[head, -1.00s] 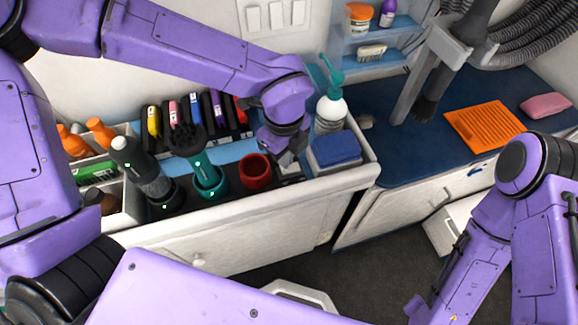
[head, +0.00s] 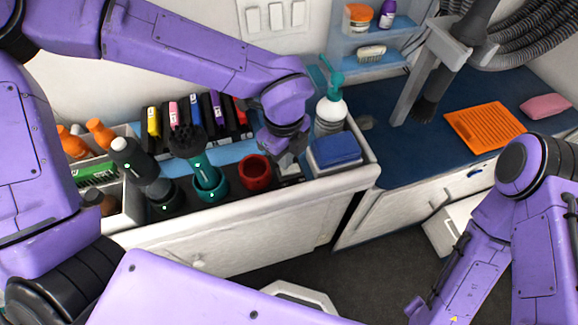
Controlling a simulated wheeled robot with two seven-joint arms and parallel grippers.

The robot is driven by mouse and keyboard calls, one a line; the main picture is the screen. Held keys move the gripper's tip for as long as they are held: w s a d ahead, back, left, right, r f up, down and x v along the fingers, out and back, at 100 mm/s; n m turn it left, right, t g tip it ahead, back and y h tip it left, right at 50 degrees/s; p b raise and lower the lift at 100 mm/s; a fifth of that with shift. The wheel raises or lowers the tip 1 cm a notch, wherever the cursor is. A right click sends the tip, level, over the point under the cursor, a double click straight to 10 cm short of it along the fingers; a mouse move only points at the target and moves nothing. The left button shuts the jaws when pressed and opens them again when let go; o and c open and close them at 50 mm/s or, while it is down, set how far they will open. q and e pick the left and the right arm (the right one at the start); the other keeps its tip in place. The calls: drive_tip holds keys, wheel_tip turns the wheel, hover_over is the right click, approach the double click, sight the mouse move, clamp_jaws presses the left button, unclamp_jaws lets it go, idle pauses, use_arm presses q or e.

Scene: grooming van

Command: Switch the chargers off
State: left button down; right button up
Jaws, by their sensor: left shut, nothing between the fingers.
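Three charger cups stand in a row on the counter's dark strip. The black charger (head: 165,200) holds a black and grey clipper (head: 133,158) that leans left. The teal charger (head: 211,190) holds a teal tool with a dark round head (head: 190,145). Small pale light dots show on the fronts of the black and teal chargers. The red charger (head: 255,173) is empty, and I see no light on it. My left gripper (head: 289,158) is shut and empty, pointing down just right of the red charger, above a pale item (head: 289,170) it partly hides. My right gripper is out of view.
A tray with a folded blue cloth (head: 335,149) and a pump bottle (head: 331,110) stand right of my left gripper. Coloured cases (head: 172,118) line the wall behind. Orange bottles (head: 101,132) stand left. The blue counter (head: 400,150) is mostly clear near its front.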

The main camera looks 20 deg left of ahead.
use_arm(q)
drive_tip(key=shift+f+b, duration=1.05)
drive_tip(key=shift+f, duration=0.2)
idle(1.0)
wheel_tip(320, 180, up, 7)
drive_tip(key=p, duration=0.6)
drive_tip(key=shift+r, duration=0.1)
idle(0.3)
